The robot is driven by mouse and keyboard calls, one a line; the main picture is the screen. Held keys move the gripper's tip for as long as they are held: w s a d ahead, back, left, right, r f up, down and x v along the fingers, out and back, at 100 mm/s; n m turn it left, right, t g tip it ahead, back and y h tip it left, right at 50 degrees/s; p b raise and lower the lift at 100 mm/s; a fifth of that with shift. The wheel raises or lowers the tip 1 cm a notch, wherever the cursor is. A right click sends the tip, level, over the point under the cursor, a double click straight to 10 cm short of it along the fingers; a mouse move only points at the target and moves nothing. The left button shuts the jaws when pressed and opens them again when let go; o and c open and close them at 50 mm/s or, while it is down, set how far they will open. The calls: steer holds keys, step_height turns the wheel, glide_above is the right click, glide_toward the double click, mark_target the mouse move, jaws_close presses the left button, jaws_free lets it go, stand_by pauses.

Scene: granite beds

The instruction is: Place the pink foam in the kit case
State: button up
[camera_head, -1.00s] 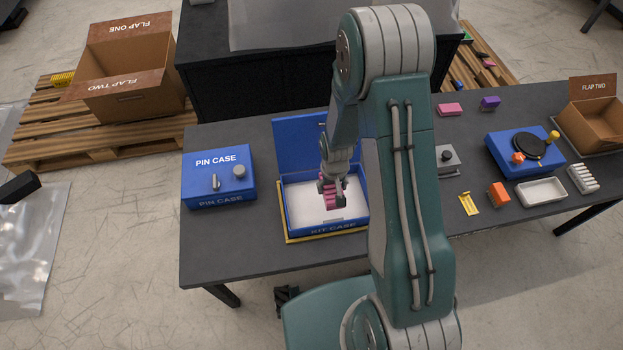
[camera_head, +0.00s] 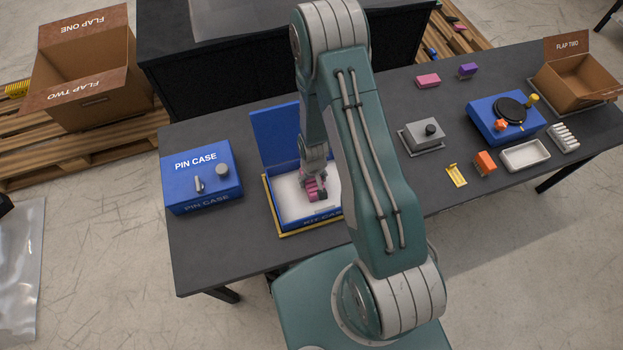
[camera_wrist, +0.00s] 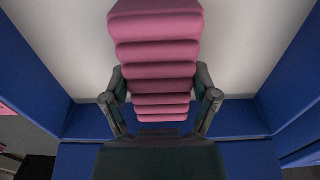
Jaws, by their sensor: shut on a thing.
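The blue kit case (camera_head: 322,221) stands open on the dark table, its lid (camera_head: 275,135) raised at the back and its inside white. My gripper (camera_head: 315,190) is inside the outline of the case, over its white floor. It is shut on the pink foam (camera_head: 312,195), a ribbed block. In the wrist view the pink foam (camera_wrist: 155,55) sits between both fingers, with the white floor and blue walls around it. I cannot tell whether the foam touches the floor. My arm hides the right side of the case.
A blue pin case (camera_head: 203,178) stands left of the kit case. Right of my arm are a grey box with a knob (camera_head: 424,134), an orange block (camera_head: 485,162), a white tray (camera_head: 526,154) and a blue turntable unit (camera_head: 505,120). A pink block (camera_head: 428,81) lies farther back.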

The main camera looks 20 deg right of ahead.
steer(key=o, duration=0.7)
steer(key=shift+d, duration=0.3)
steer(key=shift+a, duration=0.5)
steer(key=shift+r, duration=0.1)
step_height(320, 180, up, 33)
steer(key=s+t, duration=0.3)
steer(key=s+r+t, duration=0.1)
steer(key=s+r, duration=0.7)
steer(key=s+r+t, duration=0.1)
steer(key=s+r, duration=0.3)
steer(key=r, duration=0.1)
steer(key=shift+d+t, duration=0.1)
steer(key=shift+t, duration=0.2)
